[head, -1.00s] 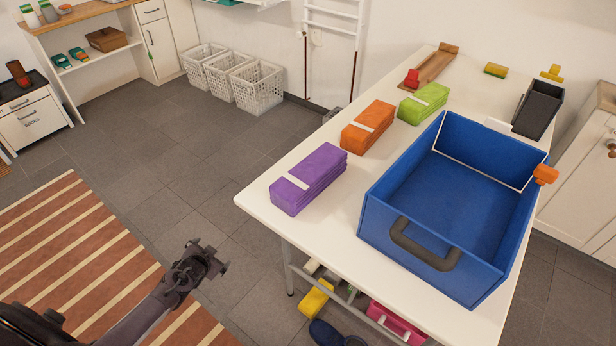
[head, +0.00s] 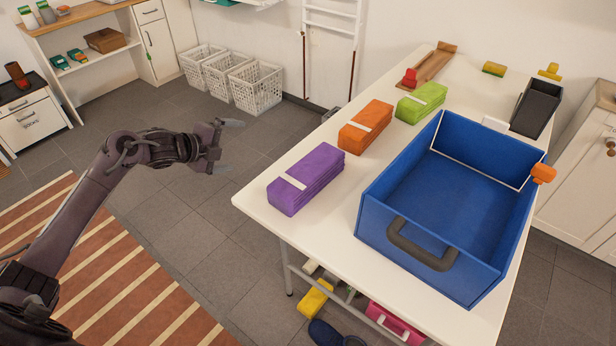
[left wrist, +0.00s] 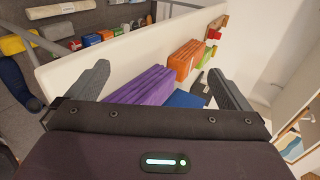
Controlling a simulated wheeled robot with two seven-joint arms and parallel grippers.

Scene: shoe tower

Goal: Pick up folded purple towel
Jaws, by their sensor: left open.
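The folded purple towel (head: 306,179) lies on the near left part of the white table (head: 262,203), with a pale band across it. It also shows in the left wrist view (left wrist: 146,86), beyond and between the fingers. My left gripper (head: 234,145) is open and empty, over the floor to the left of the table, apart from the towel. In the left wrist view its two fingers (left wrist: 160,88) are spread wide. My right gripper is not in view.
An orange folded towel (head: 366,126) and a green one (head: 421,102) lie behind the purple one. A large open blue bin (head: 460,250) stands to the right on the table. White baskets (head: 256,88) stand on the floor behind. Shoes lie under the table.

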